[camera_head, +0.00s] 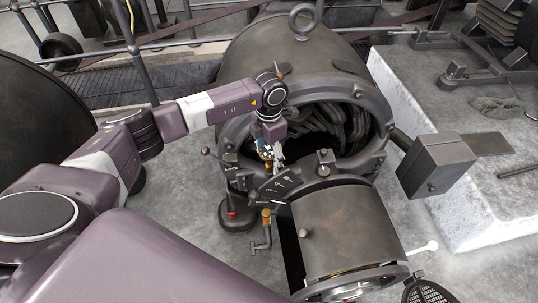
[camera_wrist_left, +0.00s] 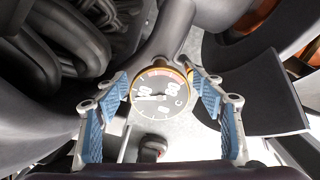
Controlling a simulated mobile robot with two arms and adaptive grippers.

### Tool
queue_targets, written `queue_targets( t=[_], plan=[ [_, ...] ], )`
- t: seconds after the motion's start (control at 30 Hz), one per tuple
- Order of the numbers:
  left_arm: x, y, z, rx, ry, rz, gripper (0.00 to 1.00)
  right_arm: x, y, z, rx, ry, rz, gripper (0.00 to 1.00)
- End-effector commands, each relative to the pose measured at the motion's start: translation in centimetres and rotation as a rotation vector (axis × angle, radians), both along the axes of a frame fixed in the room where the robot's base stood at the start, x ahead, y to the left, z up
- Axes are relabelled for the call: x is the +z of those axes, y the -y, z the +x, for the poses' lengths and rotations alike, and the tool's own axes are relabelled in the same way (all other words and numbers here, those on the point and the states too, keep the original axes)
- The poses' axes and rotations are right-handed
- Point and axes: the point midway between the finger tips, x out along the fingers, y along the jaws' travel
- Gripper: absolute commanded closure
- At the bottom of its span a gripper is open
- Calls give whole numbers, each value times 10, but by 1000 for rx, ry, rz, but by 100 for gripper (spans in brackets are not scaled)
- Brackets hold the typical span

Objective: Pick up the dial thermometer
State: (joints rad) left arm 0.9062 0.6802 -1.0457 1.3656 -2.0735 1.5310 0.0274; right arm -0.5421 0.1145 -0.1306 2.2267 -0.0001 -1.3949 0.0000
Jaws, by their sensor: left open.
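The dial thermometer (camera_wrist_left: 155,97) shows in the left wrist view, a round dark dial with a brass rim, white numbers and a reddish band. My left gripper (camera_wrist_left: 161,88) is open, with one blue-padded finger on each side of the dial. A gap shows between each finger and the rim, so it does not hold the dial. In the head view my left gripper (camera_head: 271,151) points down at the front of the dynamo's round opening, and it largely hides the thermometer there. My right gripper is not in view.
The dynamo (camera_head: 260,55) stands behind, with thick dark coils (camera_head: 335,125) inside its ring. A dark curved plate with white marks (camera_head: 276,187) and a brass tap (camera_head: 266,217) are close below the gripper. A big cylinder (camera_head: 345,230) and a metal box (camera_head: 436,163) stand to the right.

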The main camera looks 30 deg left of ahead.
Motion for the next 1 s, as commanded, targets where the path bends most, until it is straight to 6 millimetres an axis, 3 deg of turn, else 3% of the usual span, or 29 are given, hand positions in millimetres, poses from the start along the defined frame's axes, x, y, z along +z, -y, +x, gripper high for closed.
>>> queue_targets(
  t=[0.07, 0.63, 1.0],
  plan=[
    [0, 0, 0, 0, 0, 0, 37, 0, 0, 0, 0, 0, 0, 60],
    [1, 0, 0, 1, 0, 0, 99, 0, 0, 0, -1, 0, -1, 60],
    [1, 0, 1, 1, 1, 0, 100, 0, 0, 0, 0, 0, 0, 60]
  ],
)
